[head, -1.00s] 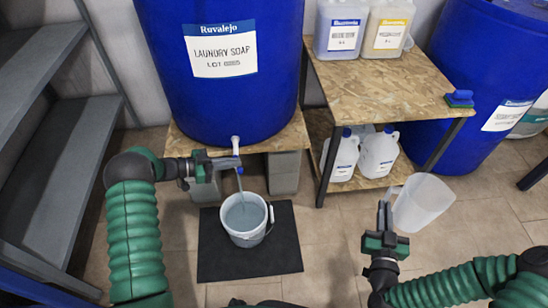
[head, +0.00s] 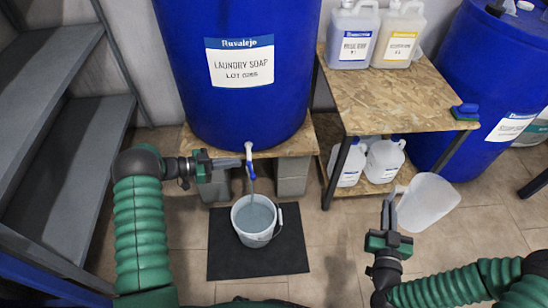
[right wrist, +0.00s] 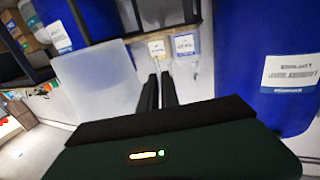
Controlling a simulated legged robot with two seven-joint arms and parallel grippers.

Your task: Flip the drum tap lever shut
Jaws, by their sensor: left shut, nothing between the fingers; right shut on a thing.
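The blue drum (head: 235,75) labelled laundry soap has a white tap (head: 249,148) low on its front. Its blue lever (head: 251,170) points downward, along the tap. A thin pale stream (head: 252,187) shows below the tap, above the white bucket (head: 254,238), which holds bluish liquid. My left gripper (head: 242,163) is shut and empty, its fingertips just left of the lever; I cannot tell whether they touch it. My right gripper (head: 389,213) is shut on the translucent pitcher (head: 428,203), seemingly at its handle. The pitcher also shows in the right wrist view (right wrist: 105,85).
The bucket stands on a black mat (head: 290,262). A wooden shelf table (head: 395,100) at right carries jugs (head: 352,35) and a blue brush (head: 465,110). Another blue drum (head: 490,70) stands beyond. Grey steps (head: 80,140) are at left.

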